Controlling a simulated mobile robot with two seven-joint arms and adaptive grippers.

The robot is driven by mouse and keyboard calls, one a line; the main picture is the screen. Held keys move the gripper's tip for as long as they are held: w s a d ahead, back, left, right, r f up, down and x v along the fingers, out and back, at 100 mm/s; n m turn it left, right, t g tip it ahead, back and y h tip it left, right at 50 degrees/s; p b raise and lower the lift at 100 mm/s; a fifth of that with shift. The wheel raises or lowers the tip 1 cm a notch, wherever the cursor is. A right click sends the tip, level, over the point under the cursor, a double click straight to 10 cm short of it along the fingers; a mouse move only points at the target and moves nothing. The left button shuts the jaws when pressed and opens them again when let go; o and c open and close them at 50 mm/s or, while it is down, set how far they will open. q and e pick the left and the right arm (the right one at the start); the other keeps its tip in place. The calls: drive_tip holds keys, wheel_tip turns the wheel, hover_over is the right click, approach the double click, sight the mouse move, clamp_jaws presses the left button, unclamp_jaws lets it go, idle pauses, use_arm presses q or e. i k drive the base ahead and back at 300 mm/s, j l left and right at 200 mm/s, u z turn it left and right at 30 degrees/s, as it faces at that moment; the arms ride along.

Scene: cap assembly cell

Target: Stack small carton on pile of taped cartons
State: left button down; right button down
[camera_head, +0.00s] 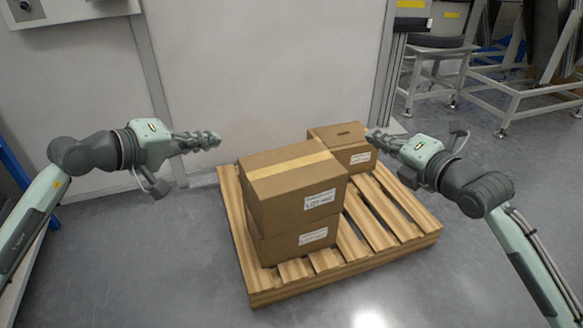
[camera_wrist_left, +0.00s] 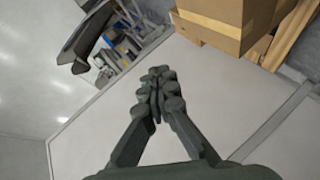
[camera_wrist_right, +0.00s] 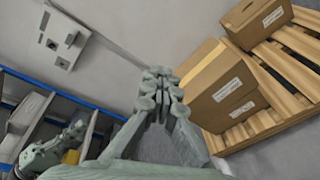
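The small carton (camera_head: 343,146) sits on the back right of the pallet, brown with a slot in its top and a white label. The pile of taped cartons (camera_head: 295,190) is two labelled boxes stacked at the pallet's left, tan tape across the top. My left gripper (camera_head: 214,140) is shut and empty, left of the pile and above it. My right gripper (camera_head: 372,138) is shut near the small carton's right side in the head view; contact cannot be told there. The right wrist view shows its fingertips (camera_wrist_right: 160,90) together with nothing between, and the small carton (camera_wrist_right: 258,20) apart from them.
The wooden pallet (camera_head: 400,215) has bare slats at the front right. A white wall panel (camera_head: 240,70) stands behind. A metal frame table (camera_head: 510,95) is at the back right. Grey floor (camera_head: 150,260) is clear around the pallet.

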sight(294, 166)
drive_tip(key=i, duration=1)
